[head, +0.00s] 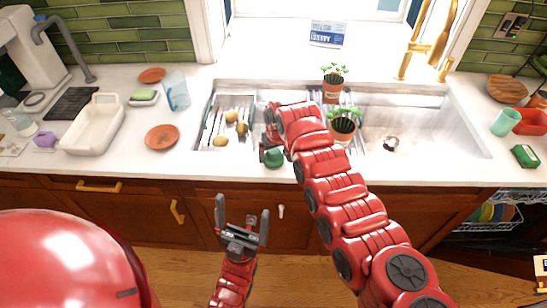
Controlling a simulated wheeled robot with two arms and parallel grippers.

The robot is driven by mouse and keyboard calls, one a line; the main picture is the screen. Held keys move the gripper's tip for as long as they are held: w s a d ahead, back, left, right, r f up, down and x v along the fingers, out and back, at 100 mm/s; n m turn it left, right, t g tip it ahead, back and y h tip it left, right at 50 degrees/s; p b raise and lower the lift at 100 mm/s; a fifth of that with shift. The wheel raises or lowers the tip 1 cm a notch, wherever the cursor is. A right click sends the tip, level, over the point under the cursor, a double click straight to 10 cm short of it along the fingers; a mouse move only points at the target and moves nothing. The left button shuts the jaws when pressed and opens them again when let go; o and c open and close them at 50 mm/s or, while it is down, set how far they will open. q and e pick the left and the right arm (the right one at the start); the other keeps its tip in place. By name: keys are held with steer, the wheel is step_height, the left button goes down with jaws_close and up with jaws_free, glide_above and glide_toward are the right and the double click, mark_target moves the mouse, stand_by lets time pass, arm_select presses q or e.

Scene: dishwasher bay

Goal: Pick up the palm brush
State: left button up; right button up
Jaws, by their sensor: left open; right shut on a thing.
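The palm brush (273,158), a small rounded dark-green thing, is at the front edge of the sink, left of the middle. My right gripper (266,147) is shut on it, and my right arm reaches over the counter and hides part of the sink. Whether the brush touches the counter edge cannot be told. My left gripper (242,216) is open and empty, pointing up in front of the lower cabinets, below the counter front.
The left sink basin holds a rack (212,125) with several potatoes (220,141). A white tub (94,125), a glass pitcher (178,92) and terracotta saucers (162,138) stand left. A teal cup (506,122) stands right.

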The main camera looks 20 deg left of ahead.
mark_target(272, 153)
steer(key=shift+r, duration=0.1)
steer(key=shift+w+r+b, duration=0.1)
steer(key=shift+r+b, duration=0.45)
steer(key=shift+b, duration=0.1)
steer(key=shift+b+v, duration=0.65)
steer(key=shift+v, duration=0.35)
steer(key=shift+s+b, duration=0.4)
steer(key=shift+s, duration=0.35)
steer(key=s, duration=0.1)
steer(key=s+d+b, duration=0.1)
steer(key=s, duration=0.1)
steer(key=shift+s+r, duration=0.2)
steer(key=s+d+r+p, duration=0.1)
steer(key=s+d+p, duration=0.2)
steer(key=s, duration=0.7)
steer(key=shift+s+r, duration=0.1)
steer(key=shift+r, duration=0.05)
